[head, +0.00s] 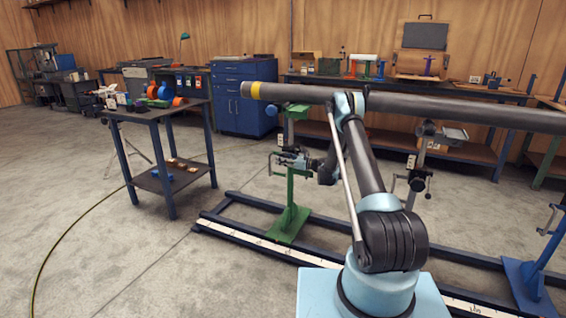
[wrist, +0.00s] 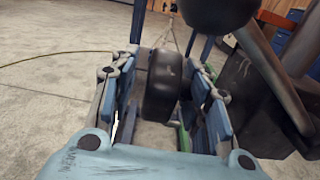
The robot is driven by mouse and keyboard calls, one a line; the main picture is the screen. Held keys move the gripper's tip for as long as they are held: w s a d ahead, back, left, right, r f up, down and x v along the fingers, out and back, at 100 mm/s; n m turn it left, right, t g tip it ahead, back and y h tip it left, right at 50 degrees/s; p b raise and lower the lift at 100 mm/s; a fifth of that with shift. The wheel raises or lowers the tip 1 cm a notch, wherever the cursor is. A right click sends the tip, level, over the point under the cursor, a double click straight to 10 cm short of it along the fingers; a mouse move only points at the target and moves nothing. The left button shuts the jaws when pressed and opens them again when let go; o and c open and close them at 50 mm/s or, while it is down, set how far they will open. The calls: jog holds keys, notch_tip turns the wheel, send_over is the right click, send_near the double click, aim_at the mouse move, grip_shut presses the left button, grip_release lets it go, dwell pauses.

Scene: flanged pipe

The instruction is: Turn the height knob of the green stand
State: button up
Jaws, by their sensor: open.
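The green stand (head: 291,190) stands on the dark floor rails in the middle of the head view, its top under the left end of the pipe. My gripper (head: 290,159) is beside its post, at about mid-height. A dark round knob (wrist: 162,85) shows in the wrist view between the blue finger pads of my gripper (wrist: 163,100). The fingers are open on either side of the knob; I cannot tell whether either pad touches it. A dark round-ended part (wrist: 215,12) partly covers the upper right of the wrist view. In the head view the knob is too small to make out clearly.
A grey stand (head: 418,170) and a blue stand (head: 528,275) are to the right. A cart (head: 150,112) with tools stands left. Open floor and a yellow-green hose (head: 80,222) lie front left.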

grip_shut()
jog(key=shift+a+g+h, duration=0.1)
jog(key=shift+g+h, duration=0.7)
jog(key=shift+h, duration=1.4)
grip_release()
